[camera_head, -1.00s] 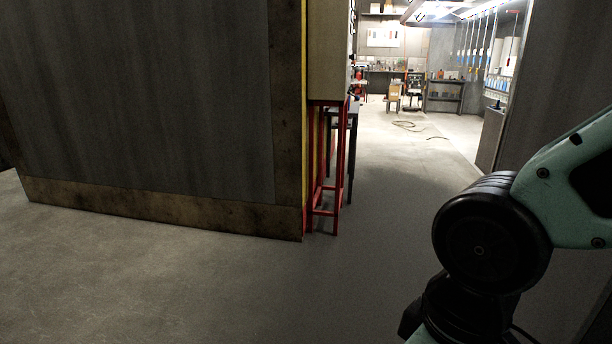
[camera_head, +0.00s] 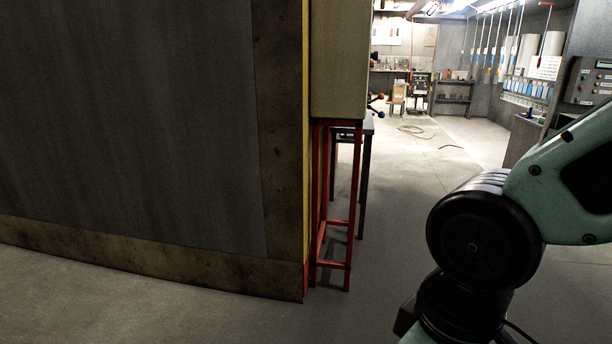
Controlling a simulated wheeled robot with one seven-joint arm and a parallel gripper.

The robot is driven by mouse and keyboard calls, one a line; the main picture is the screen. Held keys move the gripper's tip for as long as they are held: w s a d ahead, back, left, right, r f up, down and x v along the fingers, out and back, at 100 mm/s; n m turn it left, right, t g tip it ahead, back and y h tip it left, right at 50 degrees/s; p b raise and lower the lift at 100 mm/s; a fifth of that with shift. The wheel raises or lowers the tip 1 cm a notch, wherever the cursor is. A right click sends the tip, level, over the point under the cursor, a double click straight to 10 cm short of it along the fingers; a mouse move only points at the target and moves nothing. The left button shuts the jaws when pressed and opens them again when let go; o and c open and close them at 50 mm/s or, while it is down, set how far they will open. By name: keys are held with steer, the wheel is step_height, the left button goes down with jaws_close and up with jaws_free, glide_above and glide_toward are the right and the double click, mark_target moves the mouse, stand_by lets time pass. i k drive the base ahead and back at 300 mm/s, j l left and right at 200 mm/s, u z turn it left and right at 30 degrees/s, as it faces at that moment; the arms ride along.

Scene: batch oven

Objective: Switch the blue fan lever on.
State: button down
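No blue lever can be made out for certain. Two small knobbed shapes, one reddish (camera_head: 380,97) and one dark blue (camera_head: 381,114), stick out past the right edge of a beige cabinet (camera_head: 338,60). They are too small to tell whether they are levers or how they are set. The cabinet's front is turned away from me. My gripper is out of view; only part of my arm shows at the right.
A large grey wall (camera_head: 130,110) with a yellow-edged corner fills the left. A red frame (camera_head: 350,210) stands under the cabinet, with a dark table leg behind it. Open floor (camera_head: 420,190) leads to the back room. A control panel (camera_head: 588,82) is at the far right.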

mark_target(381, 113)
steer(key=i, duration=1.85)
steer(key=i+u, duration=0.1)
steer(key=i, duration=0.15)
steer(key=u, duration=0.45)
